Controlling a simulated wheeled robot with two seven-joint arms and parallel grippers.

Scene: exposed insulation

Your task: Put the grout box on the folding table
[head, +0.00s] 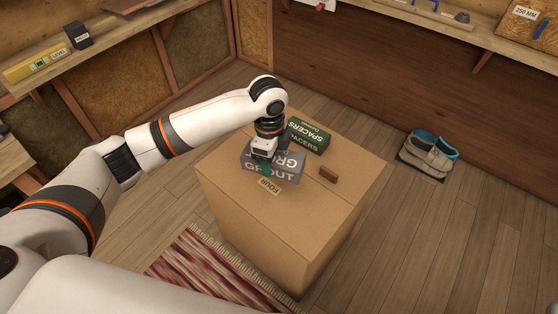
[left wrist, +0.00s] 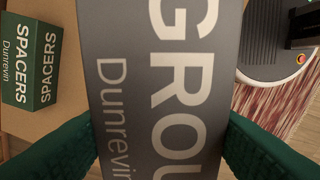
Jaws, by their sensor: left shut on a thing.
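The grey grout box (head: 286,170) is at the left part of the top of a big cardboard carton (head: 300,225). My left gripper (head: 263,163) reaches down over it and is shut on it. In the left wrist view the grout box (left wrist: 160,70) fills the middle, with a dark green finger pressed on each side. I cannot tell whether the box touches the carton or is just above it. No folding table can be made out in these frames. My right gripper is not in view.
A green spacers box (head: 307,136) is close behind the grout box. A red patterned rug (head: 195,268) and shoes (head: 429,152) are on the floor. Shelves line the walls.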

